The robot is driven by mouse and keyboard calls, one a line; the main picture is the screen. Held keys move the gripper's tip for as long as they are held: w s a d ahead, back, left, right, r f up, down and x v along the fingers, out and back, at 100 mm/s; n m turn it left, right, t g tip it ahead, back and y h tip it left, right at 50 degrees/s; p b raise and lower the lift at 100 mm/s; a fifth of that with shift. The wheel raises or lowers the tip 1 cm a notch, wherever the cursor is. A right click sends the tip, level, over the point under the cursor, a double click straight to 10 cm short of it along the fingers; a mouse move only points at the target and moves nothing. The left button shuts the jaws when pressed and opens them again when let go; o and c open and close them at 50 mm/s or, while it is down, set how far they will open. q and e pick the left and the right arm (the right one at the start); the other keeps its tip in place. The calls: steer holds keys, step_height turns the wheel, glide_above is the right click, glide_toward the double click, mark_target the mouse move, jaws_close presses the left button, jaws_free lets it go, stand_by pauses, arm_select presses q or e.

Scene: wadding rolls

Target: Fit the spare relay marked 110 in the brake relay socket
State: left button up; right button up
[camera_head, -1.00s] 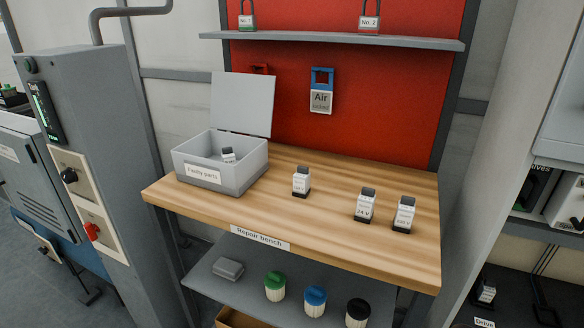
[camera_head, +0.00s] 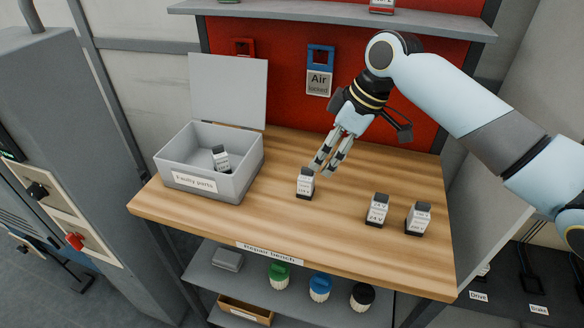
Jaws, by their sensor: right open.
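Three small relays with white labels and dark tops stand upright on the wooden repair bench (camera_head: 215,218). The left relay (camera_head: 305,184) stands alone near the middle; its label is too small to read surely. The middle relay (camera_head: 377,210) appears marked 24 V. The right relay (camera_head: 419,218) has a label I cannot read surely. My right gripper (camera_head: 325,168) is open and empty, its fingers pointing down just above and behind the left relay. A label reading Brake (camera_head: 538,309) shows at the lower right; the socket itself is not clearly visible. My left gripper is not in view.
An open grey Faulty parts box (camera_head: 194,182) stands at the bench's left with one relay (camera_head: 220,158) inside. A shelf below holds green, blue and black-topped jars (camera_head: 320,288). A blue Air tag (camera_head: 320,70) hangs on the red back panel. The bench front is clear.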

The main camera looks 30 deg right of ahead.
mark_target(309, 176)
steer(key=x, duration=0.4)
steer(key=shift+s+a+f, duration=0.15)
steer(key=shift+a, duration=0.05)
steer(key=shift+w+f, duration=0.25)
steer(key=shift+f, duration=0.05)
steer(key=x, duration=0.5)
steer(key=shift+w+a+f+p, duration=0.1)
steer(key=shift+w+a+p, duration=0.1)
steer(key=shift+p, duration=0.2)
steer(key=shift+d, duration=0.1)
steer(key=shift+c, duration=0.3)
steer(key=c, duration=1.1)
steer(key=shift+c, duration=0.4)
steer(key=shift+r, duration=0.2)
